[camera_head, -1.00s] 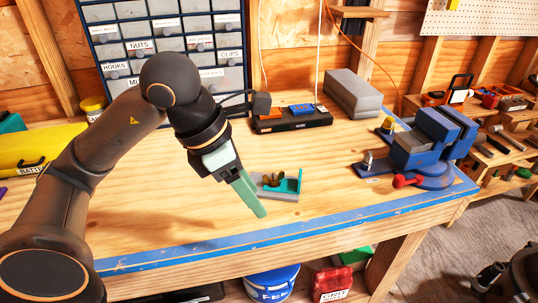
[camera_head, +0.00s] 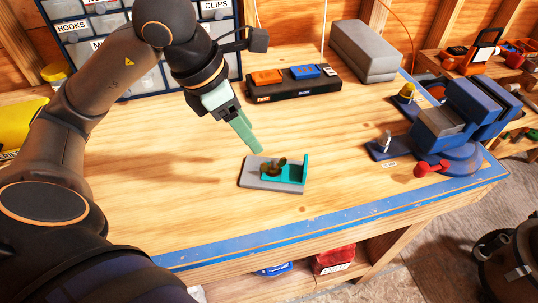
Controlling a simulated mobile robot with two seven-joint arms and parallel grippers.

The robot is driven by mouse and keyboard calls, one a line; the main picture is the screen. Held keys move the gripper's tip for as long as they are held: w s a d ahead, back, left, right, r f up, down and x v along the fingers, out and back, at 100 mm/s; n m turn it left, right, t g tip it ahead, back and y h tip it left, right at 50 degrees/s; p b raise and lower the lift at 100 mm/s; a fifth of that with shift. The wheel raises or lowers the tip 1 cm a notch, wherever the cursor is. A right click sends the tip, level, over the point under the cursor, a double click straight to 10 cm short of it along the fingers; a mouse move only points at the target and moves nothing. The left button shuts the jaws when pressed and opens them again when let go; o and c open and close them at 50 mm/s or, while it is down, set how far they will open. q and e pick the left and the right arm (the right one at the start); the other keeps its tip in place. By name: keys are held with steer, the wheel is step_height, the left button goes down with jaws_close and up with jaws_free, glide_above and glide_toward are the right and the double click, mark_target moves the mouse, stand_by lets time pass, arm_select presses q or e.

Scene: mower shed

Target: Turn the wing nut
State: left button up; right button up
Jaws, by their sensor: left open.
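The wing nut (camera_head: 280,166) looks like a small dark brass-coloured piece. It sits in a teal bracket (camera_head: 297,172) on a flat grey base plate (camera_head: 256,182), which lies on the workbench. My left gripper (camera_head: 253,150) has pale green fingers and points down toward the plate from the upper left. Its fingertips are above and behind the wing nut, apart from it, and nothing shows between them. The fingers overlap from this angle. My right gripper is out of the picture.
A blue vise (camera_head: 445,132) with a red handle end stands at the right of the workbench (camera_head: 150,190). A black charger strip (camera_head: 292,90) and a grey box (camera_head: 365,50) are at the back. Labelled drawers (camera_head: 100,25) stand back left. The bench around the plate is clear.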

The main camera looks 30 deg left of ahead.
mark_target(271, 164)
arm_select(q)
steer(key=x, duration=1)
steer(key=shift+d+f, duration=0.1)
steer(key=shift+f, duration=0.15)
jaws_close()
